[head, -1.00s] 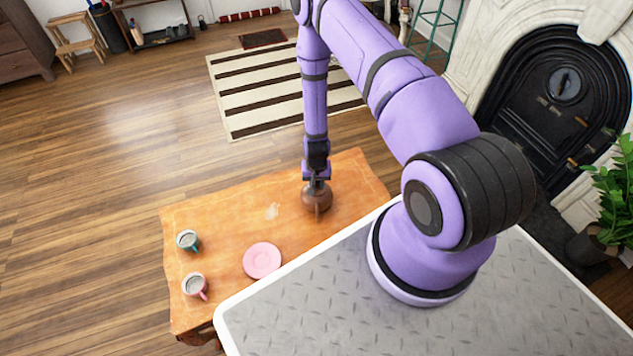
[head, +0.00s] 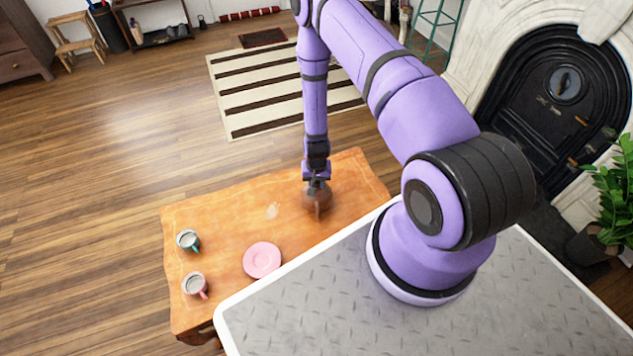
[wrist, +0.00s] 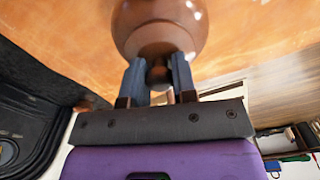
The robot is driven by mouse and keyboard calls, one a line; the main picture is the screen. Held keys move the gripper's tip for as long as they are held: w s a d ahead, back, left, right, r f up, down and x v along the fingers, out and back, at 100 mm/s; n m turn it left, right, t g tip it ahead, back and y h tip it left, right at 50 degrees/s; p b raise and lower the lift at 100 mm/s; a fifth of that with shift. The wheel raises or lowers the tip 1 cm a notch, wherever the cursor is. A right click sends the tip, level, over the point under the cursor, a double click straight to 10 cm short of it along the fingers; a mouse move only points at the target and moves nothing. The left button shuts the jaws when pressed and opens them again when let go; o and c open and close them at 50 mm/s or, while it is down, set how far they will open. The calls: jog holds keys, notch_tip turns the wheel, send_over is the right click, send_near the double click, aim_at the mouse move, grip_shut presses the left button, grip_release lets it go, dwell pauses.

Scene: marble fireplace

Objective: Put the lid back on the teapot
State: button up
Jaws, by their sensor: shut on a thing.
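The brown teapot (head: 318,204) stands on the wooden table, near its right end. My gripper (head: 316,187) points down directly above it. In the wrist view my gripper (wrist: 158,78) is shut on the small dark round knob of the lid (wrist: 158,50), with one finger on each side. The lid is at the top of the teapot (wrist: 160,14), in line with its round body. I cannot tell whether the lid is fully seated or a little above the rim. In the head view my gripper hides most of the lid.
The low wooden table (head: 228,218) also bears a pink plate (head: 262,259), a teal-handled cup (head: 188,240) and a pink-handled cup (head: 194,284), all left of the teapot. A striped rug (head: 265,85) lies beyond. The black fireplace (head: 550,95) is at the right.

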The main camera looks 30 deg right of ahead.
jog(key=o, duration=1.5)
jog(key=shift+r, duration=3.5)
grip_shut()
jog(key=shift+f, duration=2.25)
